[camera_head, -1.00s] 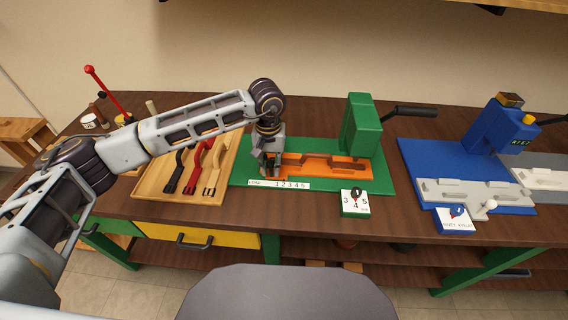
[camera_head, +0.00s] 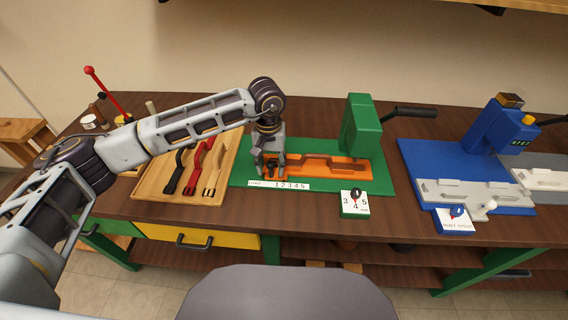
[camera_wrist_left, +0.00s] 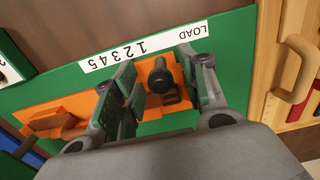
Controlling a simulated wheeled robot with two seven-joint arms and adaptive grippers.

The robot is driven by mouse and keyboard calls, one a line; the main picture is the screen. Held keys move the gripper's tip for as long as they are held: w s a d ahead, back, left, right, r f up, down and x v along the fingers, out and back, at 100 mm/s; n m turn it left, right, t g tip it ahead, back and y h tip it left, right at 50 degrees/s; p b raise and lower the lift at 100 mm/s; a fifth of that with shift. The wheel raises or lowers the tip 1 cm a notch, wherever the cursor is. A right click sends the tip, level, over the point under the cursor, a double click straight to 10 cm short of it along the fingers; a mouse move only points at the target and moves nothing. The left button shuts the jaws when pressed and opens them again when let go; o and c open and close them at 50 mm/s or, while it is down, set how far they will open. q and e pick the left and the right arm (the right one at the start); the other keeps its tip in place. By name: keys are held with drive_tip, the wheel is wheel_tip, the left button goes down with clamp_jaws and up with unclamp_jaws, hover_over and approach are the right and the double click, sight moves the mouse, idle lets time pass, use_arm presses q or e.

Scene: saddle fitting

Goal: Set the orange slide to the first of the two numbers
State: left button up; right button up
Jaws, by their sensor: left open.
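The orange slide (camera_head: 330,166) lies on the green base of the green press (camera_head: 362,128). A white strip marked LOAD and 1 2 3 4 5 (camera_head: 280,185) runs along the base's front edge. My left gripper (camera_head: 269,170) is open over the slide's left end, pointing down. In the left wrist view, a black round knob (camera_wrist_left: 160,80) stands on the orange slide between the two spread fingers of my left gripper (camera_wrist_left: 157,92). I see a gap between the knob and each finger. The fingers partly hide the slide. My right gripper is not in view.
A small green block with a dial card showing 3, 4, 5 (camera_head: 355,205) stands before the press. A wooden tray (camera_head: 150,185) with black, red and tan handles lies left. A blue machine (camera_head: 490,135) with a grey fixture and a card (camera_head: 456,219) stands right.

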use_arm(q)
drive_tip(key=shift+r+p, duration=0.5)
drive_tip(key=shift+r, duration=2.25)
drive_tip(key=shift+r, duration=0.1)
